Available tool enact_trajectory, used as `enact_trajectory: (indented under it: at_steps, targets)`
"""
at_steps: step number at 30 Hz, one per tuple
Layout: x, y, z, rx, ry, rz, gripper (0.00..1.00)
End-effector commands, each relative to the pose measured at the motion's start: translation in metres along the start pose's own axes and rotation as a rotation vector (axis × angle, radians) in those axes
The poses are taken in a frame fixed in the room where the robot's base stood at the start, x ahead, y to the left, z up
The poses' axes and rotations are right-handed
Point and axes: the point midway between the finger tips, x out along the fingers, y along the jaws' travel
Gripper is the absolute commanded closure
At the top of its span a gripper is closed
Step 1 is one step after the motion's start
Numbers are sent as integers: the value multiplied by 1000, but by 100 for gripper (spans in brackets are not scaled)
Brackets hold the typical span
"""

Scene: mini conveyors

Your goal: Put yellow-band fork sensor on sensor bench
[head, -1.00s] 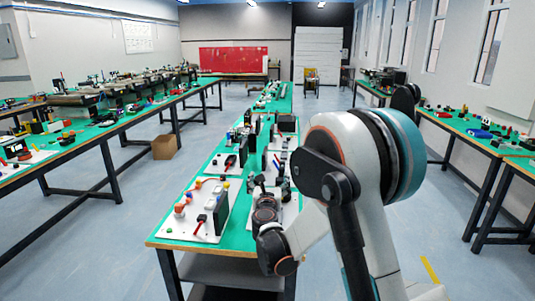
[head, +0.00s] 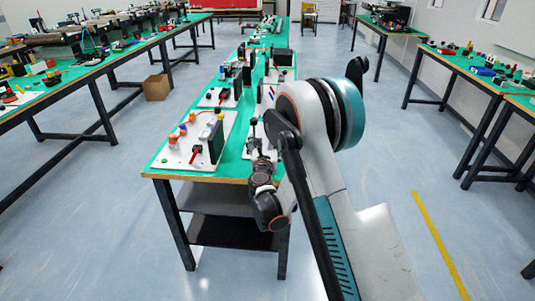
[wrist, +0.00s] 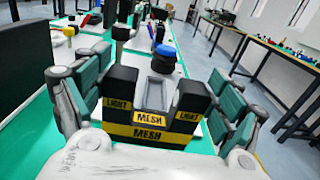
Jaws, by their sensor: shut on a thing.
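My gripper (wrist: 160,85) is shut on a black forked block with yellow bands reading LIGHT and MESH, the yellow-band fork sensor (wrist: 122,90). The teal and grey fingers stand on either side of it in the wrist view. The sensor's two prongs point away from my wrist, with a grey gap between them. In the head view my gripper (head: 257,140) is over the near right part of a green-topped bench (head: 236,172), and the sensor is too small to make out. I cannot tell from the frames which surface is the sensor bench.
A white board (head: 180,155) with red and orange parts and a dark upright panel (head: 216,142) stands left of my gripper. A blue-topped round part (wrist: 165,52) is just beyond the sensor. Other benches line both sides. A cardboard box (head: 157,87) sits on the floor.

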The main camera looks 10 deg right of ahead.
Motion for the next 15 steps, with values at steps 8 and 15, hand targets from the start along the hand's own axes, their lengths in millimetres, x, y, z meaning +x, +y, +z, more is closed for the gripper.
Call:
enact_trajectory:
  at_steps: [8,15]
  targets:
    - [0,0,-38,0,0,0,45]
    - [0,0,-40,0,0,0,45]
